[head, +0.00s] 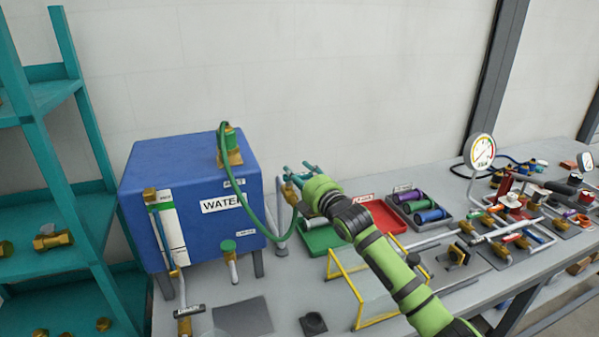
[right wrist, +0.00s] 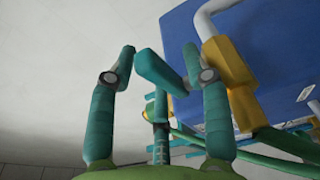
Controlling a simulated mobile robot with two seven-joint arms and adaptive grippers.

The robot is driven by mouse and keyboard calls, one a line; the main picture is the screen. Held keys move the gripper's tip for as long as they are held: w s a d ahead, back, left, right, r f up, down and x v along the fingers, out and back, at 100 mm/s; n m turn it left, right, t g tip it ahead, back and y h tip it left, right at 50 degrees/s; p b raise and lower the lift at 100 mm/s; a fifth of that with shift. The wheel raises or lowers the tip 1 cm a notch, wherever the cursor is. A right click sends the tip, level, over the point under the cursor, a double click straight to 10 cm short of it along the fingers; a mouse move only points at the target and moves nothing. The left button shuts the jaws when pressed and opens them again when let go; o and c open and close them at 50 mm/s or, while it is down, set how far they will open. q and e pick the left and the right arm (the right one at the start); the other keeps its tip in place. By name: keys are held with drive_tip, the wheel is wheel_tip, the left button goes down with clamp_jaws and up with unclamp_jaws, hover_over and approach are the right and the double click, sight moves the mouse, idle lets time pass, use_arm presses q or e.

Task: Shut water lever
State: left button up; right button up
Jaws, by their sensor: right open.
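A blue tank (head: 200,185) labelled WATER stands on the bench at the left of the head view. A brass valve (head: 288,192) sits on a pipe just right of the tank, partly hidden by my right gripper. In the right wrist view the brass valve (right wrist: 228,75) is large, right of my fingers. Contact cannot be told. My left gripper is not in view.
A green hose (head: 255,215) loops from the tank top to near the valve. A green tray (head: 322,238), a red tray (head: 382,216) and a yellow frame (head: 350,290) lie near my right arm. A pressure gauge (head: 480,151) and pipe fittings crowd the right.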

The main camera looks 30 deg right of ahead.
drive_tip(key=shift+w, duration=0.1)
clamp_jaws()
drive_tip(key=shift+w+r+n+y+b, duration=0.1)
drive_tip(key=shift+n+y+b, duration=0.6)
drive_tip(key=shift+y, duration=0.3)
drive_tip(key=shift+w+r+n+y, duration=0.15)
drive_tip(key=shift+n+y, duration=0.35)
drive_tip(key=shift+y, duration=0.6)
